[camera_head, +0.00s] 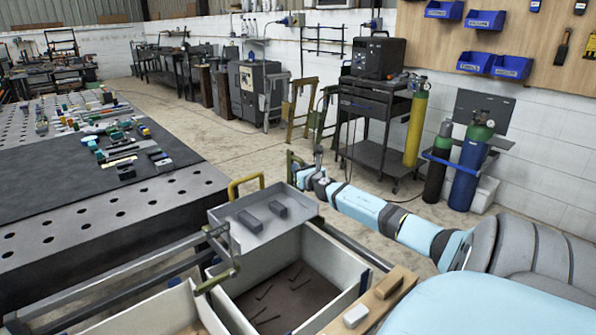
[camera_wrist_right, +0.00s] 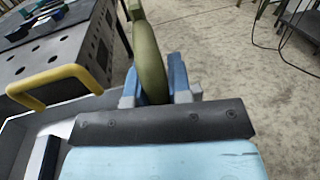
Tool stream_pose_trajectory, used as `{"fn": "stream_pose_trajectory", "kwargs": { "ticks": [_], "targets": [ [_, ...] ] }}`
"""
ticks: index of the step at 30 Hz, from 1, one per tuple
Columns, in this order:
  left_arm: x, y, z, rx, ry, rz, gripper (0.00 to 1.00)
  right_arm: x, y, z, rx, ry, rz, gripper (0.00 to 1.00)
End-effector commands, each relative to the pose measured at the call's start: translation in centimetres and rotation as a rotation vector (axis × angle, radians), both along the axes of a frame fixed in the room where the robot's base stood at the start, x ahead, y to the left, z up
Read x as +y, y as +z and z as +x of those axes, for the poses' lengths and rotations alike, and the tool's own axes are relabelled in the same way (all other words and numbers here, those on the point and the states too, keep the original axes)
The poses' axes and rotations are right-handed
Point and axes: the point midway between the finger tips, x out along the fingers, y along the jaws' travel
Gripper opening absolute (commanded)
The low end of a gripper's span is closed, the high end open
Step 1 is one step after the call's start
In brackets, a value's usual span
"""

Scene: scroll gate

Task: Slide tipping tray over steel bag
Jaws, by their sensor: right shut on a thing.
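The grey tipping tray (camera_head: 235,238) sits level on rails above open light-walled bins, with two dark blocks (camera_head: 264,214) in it. A yellow handle (camera_head: 245,184) stands at its far side and also shows in the wrist view (camera_wrist_right: 58,86). The bin below and in front (camera_head: 222,300) holds several thin dark rods. A second bin (camera_head: 165,312) is partly cut off at the lower left. I cannot tell which is the steel bag. My right gripper (camera_head: 302,176) is shut on an upright olive-green bar (camera_wrist_right: 148,58) beyond the tray's far right corner. My left gripper is out of view.
A perforated metal table (camera_head: 110,220) with a dark mat and several small parts stands at left. A wooden strip with a white block (camera_head: 356,315) runs along the bin's right side. Gas cylinders (camera_head: 470,165) and a cart stand behind my right arm. Open floor lies between.

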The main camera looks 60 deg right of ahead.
Motion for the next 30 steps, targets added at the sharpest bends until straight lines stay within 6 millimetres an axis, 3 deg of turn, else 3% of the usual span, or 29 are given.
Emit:
{"fn": "stream_pose_trajectory", "kwargs": {
  "ticks": [4,5,7,8,20,30],
  "targets": [
    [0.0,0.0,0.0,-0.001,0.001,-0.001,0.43,-0.5,0.3,-0.1,-0.003,-0.01,-0.004,0.0],
    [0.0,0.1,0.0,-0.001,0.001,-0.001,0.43,-0.5,0.3,-0.1,-0.003,-0.01,-0.004,0.26],
    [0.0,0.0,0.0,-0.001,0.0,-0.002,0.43,-0.4,0.3,-0.1,-0.003,-0.009,-0.004,0.42],
    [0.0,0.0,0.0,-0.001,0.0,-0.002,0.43,-0.4,0.3,-0.1,-0.002,-0.009,-0.003,0.44],
    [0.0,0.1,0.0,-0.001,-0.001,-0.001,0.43,0.0,0.1,-0.6,0.001,-0.005,-0.003,0.44],
    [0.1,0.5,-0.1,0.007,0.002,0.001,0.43,1.9,0.1,-4.6,0.001,-0.005,-0.003,0.44]
  ]
}}
